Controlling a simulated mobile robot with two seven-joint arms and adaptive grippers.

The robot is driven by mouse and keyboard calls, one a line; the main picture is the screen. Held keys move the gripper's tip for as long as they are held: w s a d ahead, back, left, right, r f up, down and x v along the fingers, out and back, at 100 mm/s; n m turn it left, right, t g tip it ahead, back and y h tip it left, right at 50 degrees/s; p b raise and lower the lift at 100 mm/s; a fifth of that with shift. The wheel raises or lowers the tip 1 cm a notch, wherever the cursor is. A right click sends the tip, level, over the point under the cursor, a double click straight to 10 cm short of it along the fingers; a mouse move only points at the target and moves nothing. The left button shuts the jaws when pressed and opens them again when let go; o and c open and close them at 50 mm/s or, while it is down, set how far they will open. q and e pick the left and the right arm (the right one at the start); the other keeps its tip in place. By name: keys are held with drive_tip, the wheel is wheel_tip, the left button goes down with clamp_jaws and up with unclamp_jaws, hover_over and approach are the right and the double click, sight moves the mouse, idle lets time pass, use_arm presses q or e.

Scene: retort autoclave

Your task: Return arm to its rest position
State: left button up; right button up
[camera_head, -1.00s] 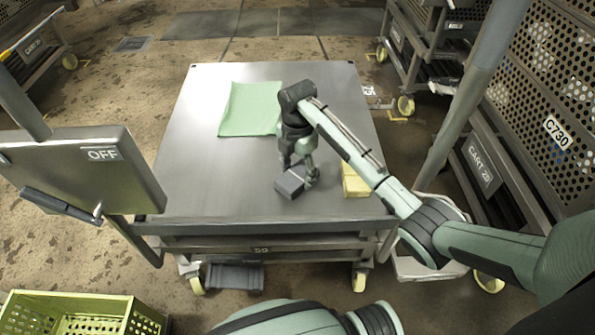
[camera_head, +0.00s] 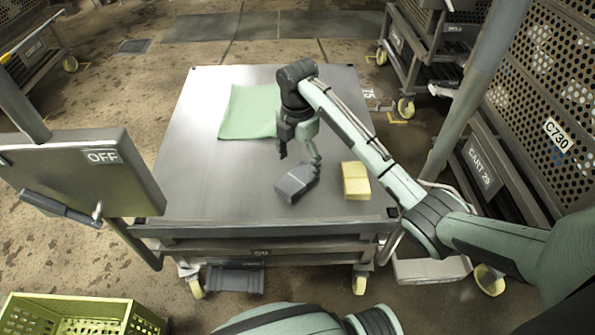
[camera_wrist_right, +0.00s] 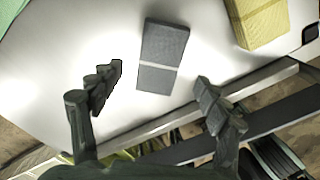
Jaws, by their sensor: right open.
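My right gripper (camera_head: 299,156) is open and empty above the steel cart top, just beyond a grey block. In the right wrist view its two fingers (camera_wrist_right: 158,98) are spread apart, with the grey block (camera_wrist_right: 163,57) lying beyond and between them, not held. The grey block (camera_head: 292,186) has a pale band and lies on the cart top (camera_head: 215,180). My right arm (camera_head: 375,160) reaches in from the right across the cart. My left gripper is not in view.
A yellow block (camera_head: 356,181) lies right of the grey one. A green cloth (camera_head: 249,111) lies at the back left. A panel marked OFF (camera_head: 80,175) stands at the left. Perforated carts (camera_head: 550,90) stand right, and a yellow-green crate (camera_head: 80,314) is at the front left.

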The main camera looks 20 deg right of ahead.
sight(297, 177)
wheel_tip(297, 177, up, 2)
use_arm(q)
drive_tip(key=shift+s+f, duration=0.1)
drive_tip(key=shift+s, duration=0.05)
use_arm(e)
drive_tip(key=shift+r, duration=0.2)
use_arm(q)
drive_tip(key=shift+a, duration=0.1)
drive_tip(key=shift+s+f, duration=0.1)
use_arm(e)
drive_tip(key=shift+f, duration=0.15)
drive_tip(key=shift+f, duration=0.65)
wheel_tip(297, 177, down, 6)
drive_tip(key=shift+s+r, duration=0.1)
drive_tip(key=shift+r, duration=0.1)
drive_tip(key=shift+w+r, duration=0.2)
drive_tip(key=shift+r, duration=0.05)
drive_tip(key=r, duration=0.3)
drive_tip(key=shift+s+a+r, duration=0.2)
drive_tip(key=shift+a+r, duration=0.2)
drive_tip(key=shift+a, duration=0.1)
